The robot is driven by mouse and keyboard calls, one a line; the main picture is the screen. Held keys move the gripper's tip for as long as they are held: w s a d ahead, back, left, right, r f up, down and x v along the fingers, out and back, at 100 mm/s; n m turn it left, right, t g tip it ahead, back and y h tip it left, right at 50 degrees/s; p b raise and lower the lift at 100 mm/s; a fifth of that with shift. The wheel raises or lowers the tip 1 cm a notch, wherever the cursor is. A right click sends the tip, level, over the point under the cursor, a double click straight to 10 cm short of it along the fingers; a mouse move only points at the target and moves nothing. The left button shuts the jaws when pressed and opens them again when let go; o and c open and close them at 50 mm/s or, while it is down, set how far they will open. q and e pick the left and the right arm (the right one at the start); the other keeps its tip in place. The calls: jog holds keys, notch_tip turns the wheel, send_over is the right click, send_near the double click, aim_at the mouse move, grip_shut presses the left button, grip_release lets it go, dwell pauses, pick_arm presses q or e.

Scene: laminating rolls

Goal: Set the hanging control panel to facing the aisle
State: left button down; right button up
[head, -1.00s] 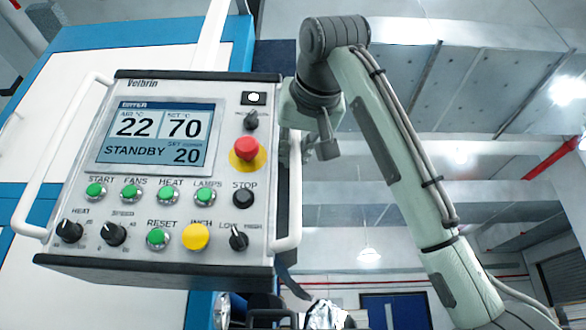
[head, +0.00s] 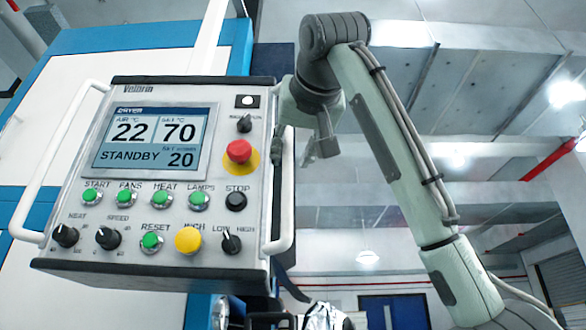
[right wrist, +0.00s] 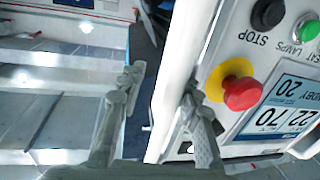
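The grey control panel (head: 160,185) hangs at the left of the head view. Its face, with a screen reading STANDBY, is turned mostly toward me and looks slightly tilted. It has a white bar handle on the left side (head: 42,165) and another on the right side (head: 287,200). My right gripper (head: 291,148) is at the upper part of the right handle. In the right wrist view, the handle (right wrist: 183,60) runs between the two fingers of the gripper (right wrist: 160,88). A gap shows beside the left finger; the right finger is between handle and panel face. My left gripper is out of view.
A large white and blue machine (head: 110,60) stands behind the panel. A red stop button (head: 239,151) sits on the panel face close to the right gripper. The space to the right of my right arm looks open, with a blue door (head: 395,312) far back.

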jog(key=s+d, duration=0.1)
jog(key=s, duration=1.1)
jog(key=shift+d, duration=0.3)
